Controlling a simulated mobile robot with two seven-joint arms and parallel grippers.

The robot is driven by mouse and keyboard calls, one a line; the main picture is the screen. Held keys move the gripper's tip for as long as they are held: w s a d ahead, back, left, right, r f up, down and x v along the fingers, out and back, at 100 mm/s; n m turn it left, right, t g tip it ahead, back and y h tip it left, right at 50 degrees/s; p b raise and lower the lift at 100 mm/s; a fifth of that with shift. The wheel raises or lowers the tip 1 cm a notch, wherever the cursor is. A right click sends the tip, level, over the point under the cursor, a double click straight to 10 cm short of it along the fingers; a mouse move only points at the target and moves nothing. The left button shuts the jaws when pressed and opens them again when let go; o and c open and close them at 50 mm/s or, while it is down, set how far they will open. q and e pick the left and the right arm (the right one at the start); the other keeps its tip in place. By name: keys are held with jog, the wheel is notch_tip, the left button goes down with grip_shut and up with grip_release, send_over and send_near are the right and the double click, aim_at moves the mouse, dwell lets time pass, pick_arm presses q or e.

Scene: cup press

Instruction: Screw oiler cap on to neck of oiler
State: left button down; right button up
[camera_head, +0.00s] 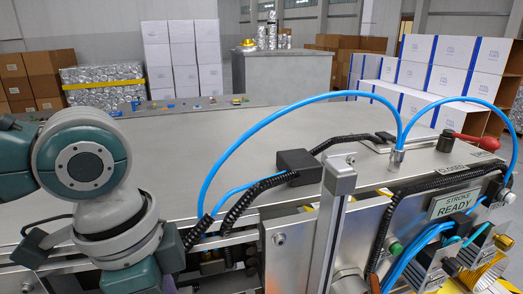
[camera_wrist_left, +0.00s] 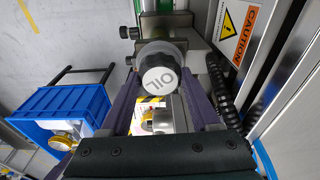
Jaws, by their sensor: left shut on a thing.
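A round oiler cap (camera_wrist_left: 157,78) with a grey face marked "OIL" and a dark rim shows in the left wrist view. My left gripper (camera_wrist_left: 160,88) is shut on it, with a purple finger on each side. Grey metal fittings (camera_wrist_left: 190,55) lie close behind the cap. The cap hides what is directly behind it, so I cannot tell whether it touches the oiler's neck. In the head view my left arm comes in from the left and its gripper is out of sight. My right gripper is in neither view.
A blue crate (camera_wrist_left: 62,112) stands at the left, with a yellow-and-white round part by it. A caution sign (camera_wrist_left: 243,27) and black hose (camera_wrist_left: 219,82) are at the right.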

pick_arm(q)
jog(key=shift+m, duration=0.3)
jog(key=m, duration=0.3)
jog(key=shift+w+f+m+b, duration=0.1)
jog(key=shift+m+b, duration=0.2)
jog(key=shift+b, duration=0.1)
jog(key=shift+m+g, duration=0.4)
jog(key=shift+m, duration=0.8)
